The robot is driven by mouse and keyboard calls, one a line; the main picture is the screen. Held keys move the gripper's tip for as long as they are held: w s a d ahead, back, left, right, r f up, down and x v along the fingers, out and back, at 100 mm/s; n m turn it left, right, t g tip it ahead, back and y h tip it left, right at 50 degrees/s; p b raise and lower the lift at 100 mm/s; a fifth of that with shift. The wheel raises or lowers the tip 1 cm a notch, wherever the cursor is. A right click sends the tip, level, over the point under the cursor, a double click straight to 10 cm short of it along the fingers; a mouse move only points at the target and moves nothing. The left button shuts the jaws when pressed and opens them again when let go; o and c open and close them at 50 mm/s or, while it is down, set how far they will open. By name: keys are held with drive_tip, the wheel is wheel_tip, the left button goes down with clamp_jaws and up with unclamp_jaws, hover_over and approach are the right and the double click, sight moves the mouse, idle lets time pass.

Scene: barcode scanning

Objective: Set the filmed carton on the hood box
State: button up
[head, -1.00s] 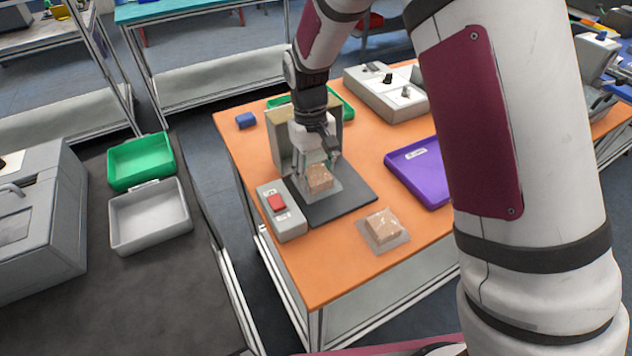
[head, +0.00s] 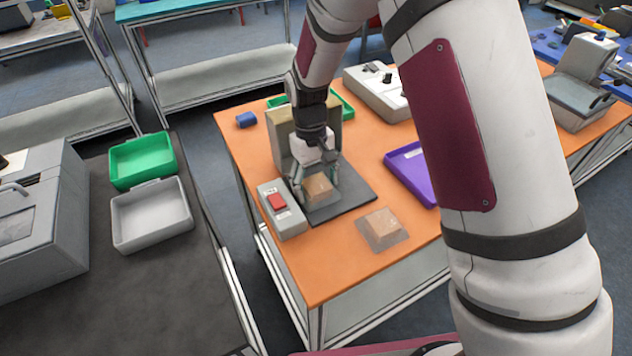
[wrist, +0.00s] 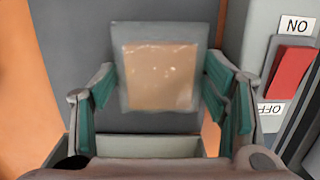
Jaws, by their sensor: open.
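A filmed carton (head: 319,188), brown under clear wrap, is over the dark mat (head: 355,195) on the orange table. My gripper (head: 316,186) is open above it, with its fingers on either side. In the wrist view the carton (wrist: 160,75) sits between the green-padded fingertips, with gaps showing beside it. I cannot tell whether the carton rests fully on the mat. The box I take as the hood box (head: 278,155), beige-grey, stands just behind the gripper and is partly hidden by it. A second filmed carton (head: 382,227) lies at the front right of the mat.
A switch box (head: 286,222) with a red rocker stands close left of the gripper; its ON and OFF labels show in the wrist view. A purple tray (head: 410,178) and a grey control box (head: 375,92) are to the right.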

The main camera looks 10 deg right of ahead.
drive_tip(key=shift+r, duration=0.1)
wheel_tip(320, 180, up, 11)
drive_tip(key=w+b, duration=0.2)
wheel_tip(320, 180, up, 8)
drive_tip(key=m+t, duration=0.1)
hover_over(312, 178)
drive_tip(key=s+d, duration=0.4)
drive_tip(key=s+d+r+m+t, duration=0.1)
drive_tip(key=s+d+r+t, duration=0.1)
drive_tip(key=s, duration=0.5)
drive_tip(key=s+d+r+m+t, duration=0.1)
drive_tip(key=s+d+r+t, duration=0.1)
drive_tip(key=s+d, duration=0.3)
drive_tip(key=s+d+r+m+t, duration=0.1)
drive_tip(key=s+d+r, duration=0.2)
drive_tip(key=s, duration=0.5)
drive_tip(key=shift+s+d+r+m+t+y, duration=0.3)
drive_tip(key=shift+s+d+r+t+y, duration=0.05)
drive_tip(key=shift+d+r+t+y, duration=0.1)
